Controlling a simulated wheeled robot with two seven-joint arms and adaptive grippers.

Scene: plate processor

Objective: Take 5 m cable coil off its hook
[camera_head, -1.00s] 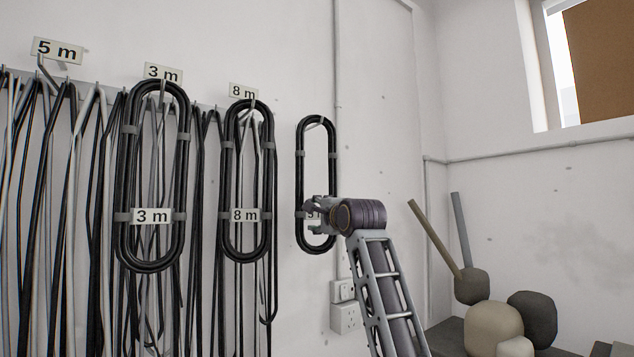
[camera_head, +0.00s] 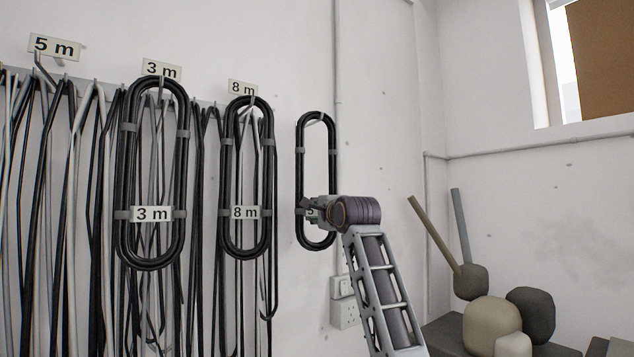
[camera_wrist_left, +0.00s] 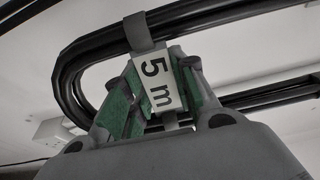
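The 5 m cable coil (camera_head: 301,165) is a tall black oval with grey straps. In the left wrist view, the green-padded fingers (camera_wrist_left: 158,100) are closed in on both sides of the white "5 m" label (camera_wrist_left: 157,82), with the black cable strands (camera_wrist_left: 88,62) running behind. My right gripper is not in view.
A 3 m coil (camera_head: 122,190) and an 8 m coil (camera_head: 227,180) hang to the left, before many loose cables. An empty hook (camera_head: 42,70) stands under the "5 m" sign (camera_head: 54,47). Wall sockets (camera_head: 344,314) sit below my gripper; rounded objects (camera_head: 493,325) stand at right.

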